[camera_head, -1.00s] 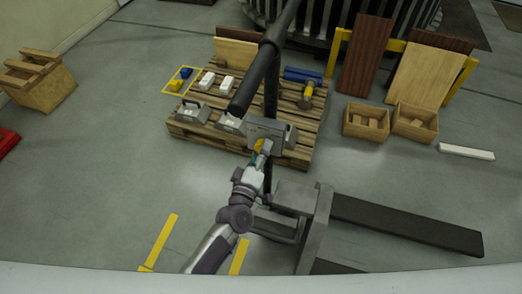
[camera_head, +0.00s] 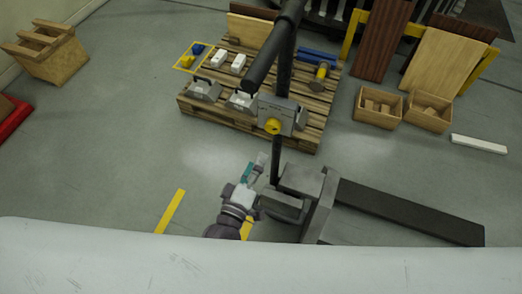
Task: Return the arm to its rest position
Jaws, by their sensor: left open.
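My left gripper (camera_head: 256,168) is in the lower middle of the head view, with its arm coming up from below. It is open and nothing shows between its fingers. It is apart from the grey box with a yellow round knob (camera_head: 273,126), which is on the dark post above and to the right of it. Most of my left arm is hidden behind the pale surface along the bottom. My right gripper does not show.
A grey pallet jack (camera_head: 305,190) stands close on the right. The wooden pallet (camera_head: 235,117) behind holds grey weights, white and blue blocks. Two wooden crates (camera_head: 379,106) stand to the right.

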